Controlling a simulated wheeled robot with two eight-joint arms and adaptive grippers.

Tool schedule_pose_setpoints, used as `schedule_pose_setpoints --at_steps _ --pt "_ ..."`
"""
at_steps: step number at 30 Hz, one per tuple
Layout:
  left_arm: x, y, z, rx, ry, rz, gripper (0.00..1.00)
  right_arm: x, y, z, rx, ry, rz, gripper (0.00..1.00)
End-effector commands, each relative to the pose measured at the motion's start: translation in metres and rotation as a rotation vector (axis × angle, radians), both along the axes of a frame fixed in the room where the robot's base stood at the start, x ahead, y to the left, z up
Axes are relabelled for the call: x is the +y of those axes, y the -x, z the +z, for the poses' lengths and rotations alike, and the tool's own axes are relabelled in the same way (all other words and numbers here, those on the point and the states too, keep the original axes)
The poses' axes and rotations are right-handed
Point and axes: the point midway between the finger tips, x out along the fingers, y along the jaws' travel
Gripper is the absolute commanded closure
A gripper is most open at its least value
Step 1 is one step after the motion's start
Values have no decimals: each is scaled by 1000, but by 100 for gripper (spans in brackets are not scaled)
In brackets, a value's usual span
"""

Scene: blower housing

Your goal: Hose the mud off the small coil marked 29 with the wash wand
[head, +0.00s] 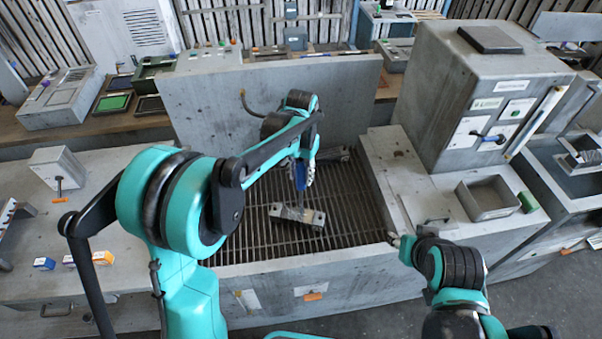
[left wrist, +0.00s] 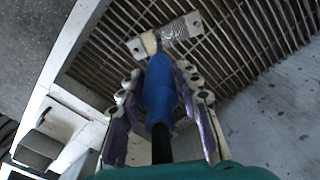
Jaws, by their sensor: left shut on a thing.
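The wash wand has a blue grip (head: 301,177) and a dark hose end. My left gripper (head: 304,172) is shut on it above the slatted wash grate (head: 345,225). In the left wrist view the wand (left wrist: 160,92) lies between the fingers of my left gripper (left wrist: 158,78), its pale tip pointing at the coil. The small coil (head: 311,217), a grey block with a wound middle, lies on the grate below; the left wrist view shows it too (left wrist: 181,32). No number or clear mud is readable on it, and no water shows. My right gripper (head: 397,240) is small by the basin's right front edge.
A tall grey splash panel (head: 265,100) backs the basin. Another dark item (head: 335,154) lies at the grate's back. A grey cabinet (head: 480,100) and an open metal bin (head: 487,198) stand right. Small boxes (head: 45,263) sit on the left bench.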

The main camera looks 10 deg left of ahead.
Motion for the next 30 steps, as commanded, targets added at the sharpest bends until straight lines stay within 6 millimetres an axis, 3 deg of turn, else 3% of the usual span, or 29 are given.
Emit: schedule_pose_setpoints --at_steps 16,30 --pt "-2 0 0 0 0 -1 100 0 0 0 0 0 0 60" --pt "-27 2 0 0 0 -1 100 0 0 -1 0 0 0 60"
